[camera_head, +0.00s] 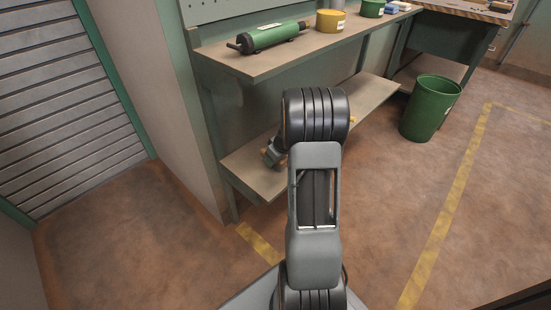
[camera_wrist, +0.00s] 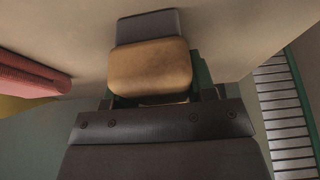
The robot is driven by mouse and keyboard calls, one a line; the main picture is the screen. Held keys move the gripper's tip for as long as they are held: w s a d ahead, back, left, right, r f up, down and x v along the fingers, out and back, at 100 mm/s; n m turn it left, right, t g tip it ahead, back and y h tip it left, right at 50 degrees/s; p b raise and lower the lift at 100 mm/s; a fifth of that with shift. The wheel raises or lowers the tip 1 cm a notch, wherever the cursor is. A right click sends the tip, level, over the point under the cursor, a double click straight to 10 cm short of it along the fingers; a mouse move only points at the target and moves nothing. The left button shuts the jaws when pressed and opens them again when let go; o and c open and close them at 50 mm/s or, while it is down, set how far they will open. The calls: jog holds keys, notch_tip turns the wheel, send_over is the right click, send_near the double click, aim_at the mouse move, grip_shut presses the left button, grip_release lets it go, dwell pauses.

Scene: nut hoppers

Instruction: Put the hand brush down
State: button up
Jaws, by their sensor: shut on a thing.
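The hand brush shows in the wrist view as a tan block (camera_wrist: 150,68) with a grey part, apparently its bristles, on the side toward the pale shelf surface. My gripper (camera_wrist: 155,98) is shut on the brush; its dark body fills the lower part of that view and hides the brush's rear. In the head view my gripper (camera_head: 270,154) is small and partly behind my arm, over the left end of the lower shelf (camera_head: 252,176). The brush is close to the shelf board; I cannot tell whether it touches.
A red ribbed thing (camera_wrist: 32,75) lies at the left of the wrist view. The upper shelf holds a green cylinder (camera_head: 270,37), a yellow bin (camera_head: 330,21) and a green bin (camera_head: 372,8). A green bucket (camera_head: 428,108) stands on the floor, right.

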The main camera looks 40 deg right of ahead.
jog(key=o, duration=0.9)
jog(key=shift+r, duration=0.1)
jog(key=shift+r+p, duration=0.35)
jog(key=shift+p, duration=0.6)
jog(key=a+p+v, duration=0.1)
jog(key=p+v, duration=0.3)
jog(key=v, duration=0.9)
jog(key=s+a+r+g, duration=0.1)
jog(key=s+a+r, duration=0.15)
jog(key=a, duration=0.35)
jog(key=s+a+r, duration=0.1)
jog(key=a+r, duration=0.2)
jog(key=a, duration=0.4)
jog(key=s+a, duration=0.3)
jog(key=s+a+r+m, duration=0.1)
jog(key=s+a, duration=0.2)
jog(key=s+a+m, duration=0.1)
jog(key=s+a, duration=0.2)
jog(key=a, duration=0.1)
jog(key=shift+s+r+g+h, duration=0.15)
jog(key=shift+r+g+h, duration=0.2)
jog(key=shift+g+h, duration=0.05)
